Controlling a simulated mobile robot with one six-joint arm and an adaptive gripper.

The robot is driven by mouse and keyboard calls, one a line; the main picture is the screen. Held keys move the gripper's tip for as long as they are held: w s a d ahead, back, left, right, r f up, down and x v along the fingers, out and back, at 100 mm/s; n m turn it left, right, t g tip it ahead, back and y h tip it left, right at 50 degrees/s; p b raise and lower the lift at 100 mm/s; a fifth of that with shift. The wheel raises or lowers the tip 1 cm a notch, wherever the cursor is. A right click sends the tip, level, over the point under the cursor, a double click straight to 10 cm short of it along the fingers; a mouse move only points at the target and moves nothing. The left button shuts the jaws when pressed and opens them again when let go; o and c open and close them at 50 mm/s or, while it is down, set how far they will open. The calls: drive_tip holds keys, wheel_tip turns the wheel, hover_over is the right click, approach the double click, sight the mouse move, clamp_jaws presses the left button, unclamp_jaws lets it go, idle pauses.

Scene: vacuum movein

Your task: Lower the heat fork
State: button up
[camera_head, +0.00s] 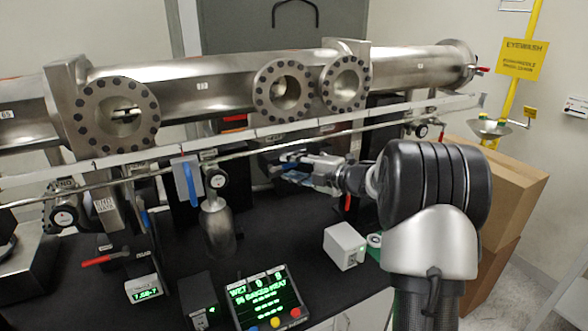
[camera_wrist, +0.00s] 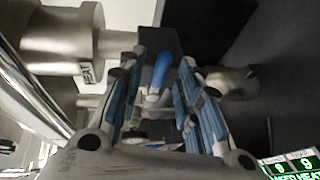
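My gripper (camera_head: 287,163) reaches leftward over the black bench, below the long steel vacuum pipe. In the wrist view my gripper (camera_wrist: 157,68) is open, with a clear gap between its blue-padded fingers. A blue handle (camera_wrist: 161,70) shows in that gap, farther out and apart from the fingers. A similar blue handle (camera_head: 190,184) hangs on a grey plate, left of my gripper in the head view.
The steel pipe (camera_head: 200,86) and a thin rail run above my gripper. A green-lit display (camera_head: 265,298) with coloured buttons, a small white box (camera_head: 345,246) and a red lever (camera_head: 102,260) stand on the bench. Cardboard boxes (camera_head: 510,195) stand at right.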

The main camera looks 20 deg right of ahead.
drive_tip(key=shift+c, duration=0.4)
clamp_jaws()
idle(0.4)
